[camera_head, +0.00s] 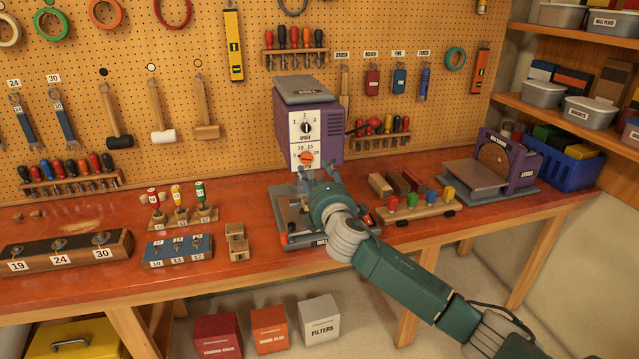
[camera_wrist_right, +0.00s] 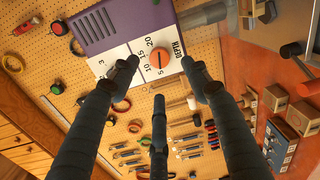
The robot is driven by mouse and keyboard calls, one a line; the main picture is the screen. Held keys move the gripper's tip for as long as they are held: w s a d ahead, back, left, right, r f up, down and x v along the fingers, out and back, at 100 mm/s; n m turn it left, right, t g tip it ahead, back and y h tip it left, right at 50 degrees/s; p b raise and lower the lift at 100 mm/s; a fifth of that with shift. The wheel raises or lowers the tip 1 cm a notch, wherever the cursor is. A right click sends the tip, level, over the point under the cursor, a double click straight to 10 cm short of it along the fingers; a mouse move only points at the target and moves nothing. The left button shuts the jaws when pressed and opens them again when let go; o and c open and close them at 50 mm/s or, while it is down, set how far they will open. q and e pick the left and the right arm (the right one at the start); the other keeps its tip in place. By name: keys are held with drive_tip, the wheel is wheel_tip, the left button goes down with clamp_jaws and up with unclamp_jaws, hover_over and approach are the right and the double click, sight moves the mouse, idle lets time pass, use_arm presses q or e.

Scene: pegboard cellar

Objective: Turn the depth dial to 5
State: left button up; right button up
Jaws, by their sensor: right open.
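The depth dial (camera_head: 306,158) is a round orange knob low on the white front panel of the purple drill press (camera_head: 310,115). Its scale reads 5, 10, 15, 20 around it. In the right wrist view the dial (camera_wrist_right: 160,58) shows a short mark, but I cannot tell surely which number it points at. My right gripper (camera_head: 316,173) is open and empty in front of the panel, just below the dial. In the right wrist view its fingers (camera_wrist_right: 160,66) stand spread around the dial, with no clear contact. My left gripper is out of view.
The black speed dial (camera_head: 306,127) sits right above the depth dial. The press base (camera_head: 289,214) lies below my gripper. A rack with coloured pegs (camera_head: 420,212) and a purple sander (camera_head: 497,160) stand to the right. Small wooden blocks (camera_head: 237,241) stand left of the base.

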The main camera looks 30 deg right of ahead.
drive_tip(key=shift+v, duration=2.05)
drive_tip(key=shift+f, duration=0.1)
drive_tip(key=s+f+m+g+y+b, duration=0.15)
drive_tip(key=s+f, duration=0.25)
drive_tip(key=f, duration=1)
drive_tip(key=s+f+m+g+b, duration=0.1)
drive_tip(key=s+f+m+g, duration=0.15)
drive_tip(key=f, duration=1.15)
drive_tip(key=s+f+m+g+b, duration=0.1)
drive_tip(key=s+f+g, duration=0.25)
drive_tip(key=f, duration=1.05)
drive_tip(key=s+a+f+m+g+y+b, duration=0.1)
drive_tip(key=s+a+f+m+g+b, duration=0.2)
drive_tip(key=s+f, duration=1.5)
drive_tip(key=s+a+f+m+g, duration=0.2)
drive_tip(key=s+f, duration=0.4)
drive_tip(key=s, duration=0.5)
drive_tip(key=s+a+f+m+g+y, duration=0.1)
drive_tip(key=s+a+f, duration=0.4)
drive_tip(key=s, duration=0.7)
drive_tip(key=s+a+f+m+g+y, duration=0.1)
drive_tip(key=s+a+f+m+g, duration=0.1)
drive_tip(key=s+f, duration=0.5)
drive_tip(key=s+a+m+b, duration=0.1)
drive_tip(key=s, duration=0.4)
drive_tip(key=shift+s+a+g, duration=0.2)
drive_tip(key=shift+a+g, duration=0.15)
